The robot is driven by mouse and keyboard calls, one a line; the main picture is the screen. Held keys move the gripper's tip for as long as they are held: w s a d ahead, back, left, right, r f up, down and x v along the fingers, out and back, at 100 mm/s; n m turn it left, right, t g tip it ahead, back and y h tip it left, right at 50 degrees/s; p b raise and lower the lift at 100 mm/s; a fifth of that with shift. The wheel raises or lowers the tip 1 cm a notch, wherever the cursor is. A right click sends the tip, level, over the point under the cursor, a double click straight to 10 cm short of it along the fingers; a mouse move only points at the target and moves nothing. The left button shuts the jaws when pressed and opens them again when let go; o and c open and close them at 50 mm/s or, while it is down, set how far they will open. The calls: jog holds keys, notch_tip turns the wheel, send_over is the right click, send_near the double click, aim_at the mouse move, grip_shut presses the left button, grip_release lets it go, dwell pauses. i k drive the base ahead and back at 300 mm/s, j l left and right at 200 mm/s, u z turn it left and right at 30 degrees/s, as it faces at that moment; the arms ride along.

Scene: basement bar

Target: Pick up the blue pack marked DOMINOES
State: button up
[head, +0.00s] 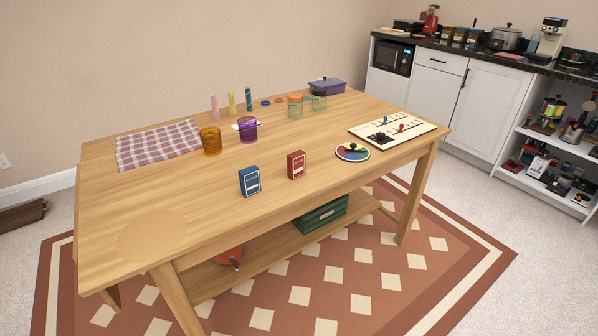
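A small blue pack (249,181) stands upright near the front edge of the wooden table (180,205). It has a pale label on its front, too small to read. A red pack (296,165) of similar shape and size stands upright just to its right, with a gap between them. My gripper is not in view.
An amber glass (211,141) and a purple glass (248,129) stand behind the packs. A round multicoloured disc (352,152) and a white board (392,129) lie to the right. A checked cloth (158,146) lies back left. The table's front left is clear.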

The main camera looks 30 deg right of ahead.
aim_at(249, 178)
jog(key=i+l+z, duration=0.1)
jog(key=i+z, duration=0.15)
jog(key=i, duration=0.2)
jog(key=i+z, duration=0.3)
jog(key=i, duration=0.15)
